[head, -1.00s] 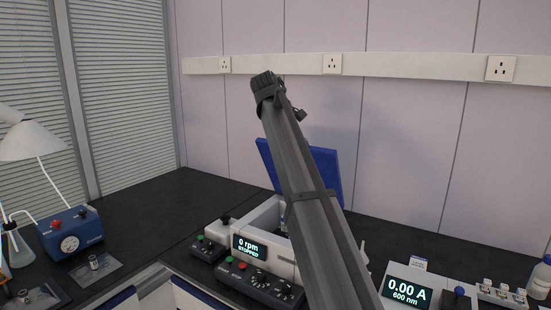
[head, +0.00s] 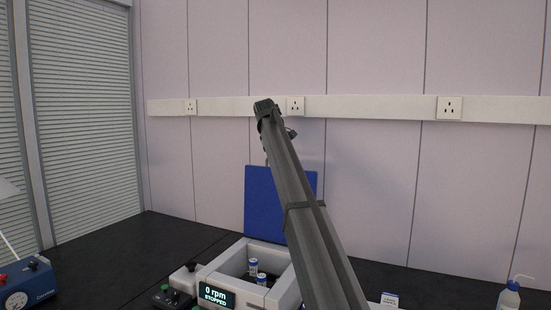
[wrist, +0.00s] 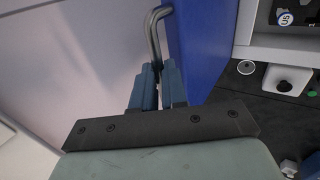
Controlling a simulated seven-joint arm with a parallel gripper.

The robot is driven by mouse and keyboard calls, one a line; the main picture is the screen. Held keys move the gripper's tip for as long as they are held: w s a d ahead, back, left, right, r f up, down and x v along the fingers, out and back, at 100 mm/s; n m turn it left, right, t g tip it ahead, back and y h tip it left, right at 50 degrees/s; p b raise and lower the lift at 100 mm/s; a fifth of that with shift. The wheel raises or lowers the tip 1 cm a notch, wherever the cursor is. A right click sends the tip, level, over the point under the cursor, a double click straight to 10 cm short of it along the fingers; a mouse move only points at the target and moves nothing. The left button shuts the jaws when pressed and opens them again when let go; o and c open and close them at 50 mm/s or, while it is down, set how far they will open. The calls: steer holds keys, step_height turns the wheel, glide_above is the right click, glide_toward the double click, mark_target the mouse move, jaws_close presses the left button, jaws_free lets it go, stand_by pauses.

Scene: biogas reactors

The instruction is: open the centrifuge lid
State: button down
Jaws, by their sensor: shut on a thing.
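The centrifuge (head: 240,269) is a white box with a display reading 0 rpm, STOPPED. Its blue lid (head: 262,205) stands raised, close to upright, at the back, and the chamber is uncovered. White vials with blue labels (head: 253,267) show inside. In the wrist view the lid (wrist: 196,42) is a blue panel with a bent metal handle (wrist: 154,32) at its left. My gripper (wrist: 158,74) is shut on the handle's lower end, beside the lid's face. In the head view my arm hides the gripper and part of the lid's right side.
A wall with a socket rail (head: 370,107) stands behind the bench. A blue device (head: 27,285) is at the far left and a wash bottle (head: 508,297) at the right.

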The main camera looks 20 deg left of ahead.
stand_by(0.3)
steer(key=c, duration=1.2)
jaws_free()
steer(key=shift+o, duration=0.2)
steer(key=shift+r, duration=0.1)
steer(key=v, duration=1.3)
steer(key=shift+s+r, duration=0.2)
steer(key=shift+r, duration=0.1)
